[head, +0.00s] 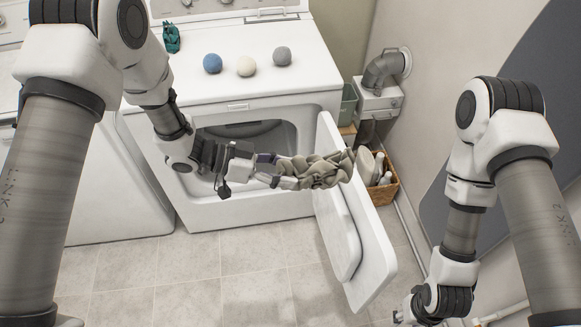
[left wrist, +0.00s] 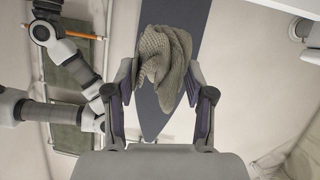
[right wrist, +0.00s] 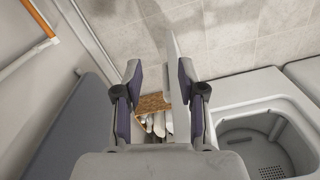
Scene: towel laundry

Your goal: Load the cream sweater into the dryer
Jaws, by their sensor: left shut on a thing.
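The sweater (head: 322,172) is a crumpled, grey-beige knitted bundle in the head view. My left gripper (head: 283,170) is shut on it and holds it in the air in front of the dryer, near the open door. The left wrist view shows the sweater (left wrist: 165,68) bunched between the fingers. The white dryer (head: 290,95) has its opening (head: 245,135) behind my left gripper, partly hidden by the arm. Its door (head: 345,225) is swung open to the right. My right gripper (right wrist: 160,85) is open and empty in the right wrist view, low at the right in the head view.
A blue ball (head: 212,63), a cream ball (head: 246,66) and a grey ball (head: 282,56) sit on the dryer top, with a teal cloth (head: 172,38) behind. A wicker basket (head: 384,192) with bottles stands right of the door. The tiled floor (head: 225,265) in front is clear.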

